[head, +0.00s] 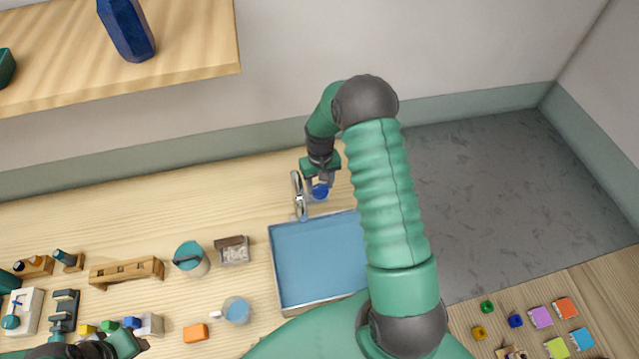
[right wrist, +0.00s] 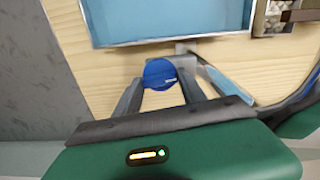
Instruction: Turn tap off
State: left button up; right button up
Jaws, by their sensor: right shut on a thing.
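The tap has a grey metal spout (head: 299,196) at the back edge of the blue sink (head: 285,285) and a round blue knob (head: 320,191) just right of the spout. My right gripper (head: 319,181) reaches down to the knob from behind. In the right wrist view the blue knob (right wrist: 160,73) sits between the two dark fingers of my right gripper (right wrist: 160,80), which is shut on it. The spout also shows in the right wrist view (right wrist: 213,78), right of the fingers. My left gripper (head: 125,343) is at the lower left, partly cut off; its jaws are unclear.
A lidded teal container (head: 190,259), a small box (head: 232,251), a wooden rack (head: 126,271), a cup (head: 236,311) and an orange block (head: 195,333) stand left of the sink. A shelf (head: 190,45) with a blue vase (head: 127,30) hangs at the upper left.

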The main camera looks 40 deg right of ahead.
jog(key=c, duration=0.3)
jog(key=shift+f+m+b, duration=0.15)
jog(key=shift+m+b, duration=0.15)
jog(key=shift+b, duration=0.05)
jog(key=shift+c, duration=0.2)
jog(key=shift+w+m, duration=0.1)
jog(key=shift+m, duration=0.3)
jog(key=shift+r, duration=0.2)
jog(key=o, duration=1.4)
jog(key=shift+d+f, duration=0.1)
